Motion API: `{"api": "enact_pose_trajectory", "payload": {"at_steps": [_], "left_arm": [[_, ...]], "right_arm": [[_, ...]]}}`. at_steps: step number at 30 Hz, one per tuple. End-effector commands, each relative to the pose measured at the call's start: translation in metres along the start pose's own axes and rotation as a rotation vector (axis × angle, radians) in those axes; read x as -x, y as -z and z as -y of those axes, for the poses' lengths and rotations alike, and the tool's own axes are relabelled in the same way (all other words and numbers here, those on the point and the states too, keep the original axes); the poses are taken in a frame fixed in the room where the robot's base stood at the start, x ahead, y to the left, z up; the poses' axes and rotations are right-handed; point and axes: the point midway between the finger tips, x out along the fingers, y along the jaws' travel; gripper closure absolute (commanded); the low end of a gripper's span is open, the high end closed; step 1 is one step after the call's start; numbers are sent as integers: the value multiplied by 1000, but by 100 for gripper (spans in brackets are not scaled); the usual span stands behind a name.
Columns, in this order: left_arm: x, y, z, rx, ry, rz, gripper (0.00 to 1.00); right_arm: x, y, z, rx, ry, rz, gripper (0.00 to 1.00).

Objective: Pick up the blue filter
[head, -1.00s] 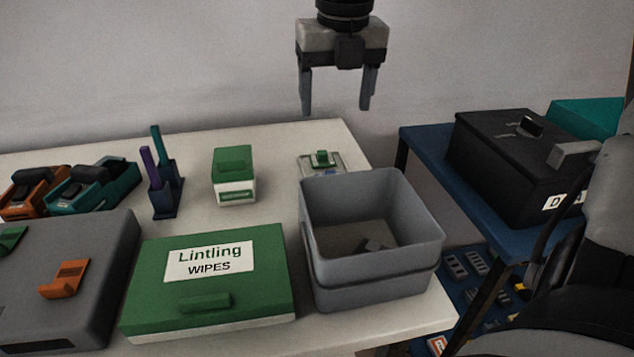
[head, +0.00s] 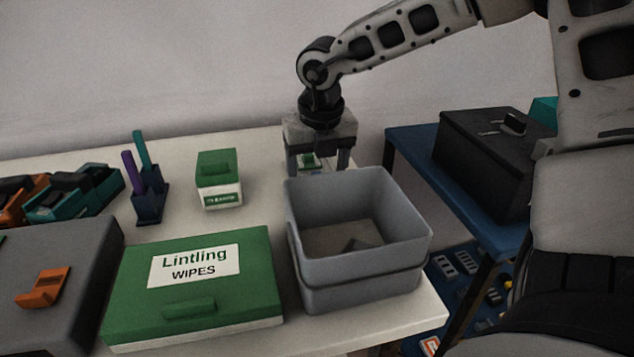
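I cannot make out a thing that is clearly a blue filter. My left gripper is not in view.
A green wipes box (head: 195,290), a small green-and-white box (head: 219,180), a dark holder with purple and teal sticks (head: 150,203) and a grey case (head: 55,290) stand left. A black box (head: 485,160) sits on a blue table (head: 425,180) at right.

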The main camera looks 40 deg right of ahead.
Motion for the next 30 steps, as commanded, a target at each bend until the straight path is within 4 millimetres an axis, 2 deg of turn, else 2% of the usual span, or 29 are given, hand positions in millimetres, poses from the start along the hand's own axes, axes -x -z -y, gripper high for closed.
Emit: {"api": "enact_pose_trajectory", "payload": {"at_steps": [3, 9, 14, 15, 25, 30], "left_arm": [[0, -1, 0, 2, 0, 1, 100], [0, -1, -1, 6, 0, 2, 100], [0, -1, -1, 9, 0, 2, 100], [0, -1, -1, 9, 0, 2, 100], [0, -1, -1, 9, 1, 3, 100], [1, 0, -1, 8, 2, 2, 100]], "right_arm": [[-6, 0, 0, -1, -1, 0, 29], [-6, 0, 0, -1, -1, 1, 29], [-6, 0, 0, -1, -1, 0, 74], [-6, 0, 0, -1, -1, 0, 77], [-4, 0, 0, -1, -1, 1, 77], [9, -4, 0, -1, -1, 5, 77]]}}
